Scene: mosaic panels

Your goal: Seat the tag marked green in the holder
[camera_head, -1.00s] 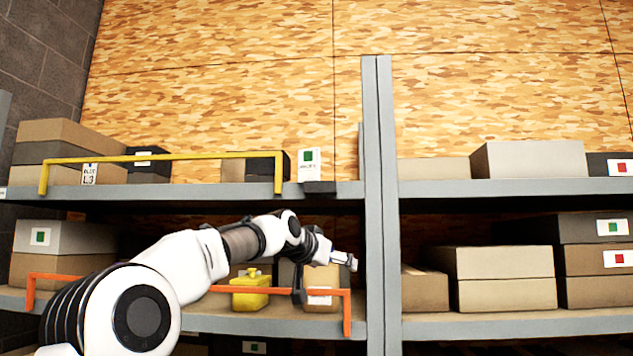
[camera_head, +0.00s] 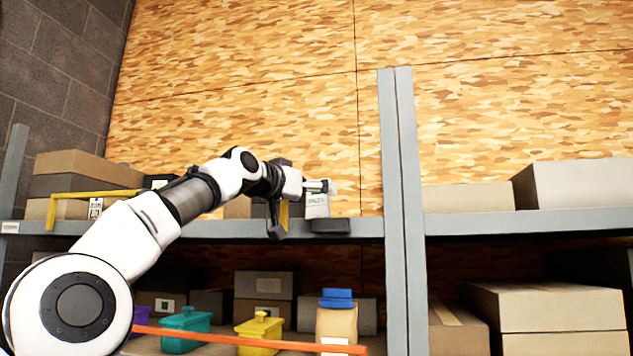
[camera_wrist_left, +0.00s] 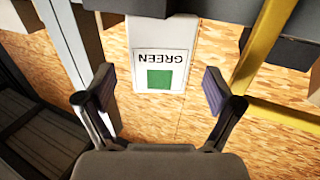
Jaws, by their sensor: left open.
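A pale tag (camera_head: 317,207) with a green mark stands on the upper shelf. Its lettering GREEN and a green square show upside down in the left wrist view (camera_wrist_left: 160,79). A dark, low block (camera_head: 330,225), which looks like the holder, sits at the shelf's front edge by the tag's foot. I cannot tell whether the tag is in it. My left gripper (camera_head: 322,187) is at the tag's upper part and partly hides it. In the left wrist view its fingers (camera_wrist_left: 157,88) are apart, with the tag's labelled end between and beyond them. My right gripper is not in view.
A yellow rail (camera_head: 65,195) runs along the upper shelf, with boxes (camera_head: 80,165) behind it. A grey post (camera_head: 402,190) stands right of the tag. Below are an orange rail (camera_head: 230,341) and teal (camera_head: 185,328), yellow (camera_head: 260,328) and blue-topped (camera_head: 337,299) containers.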

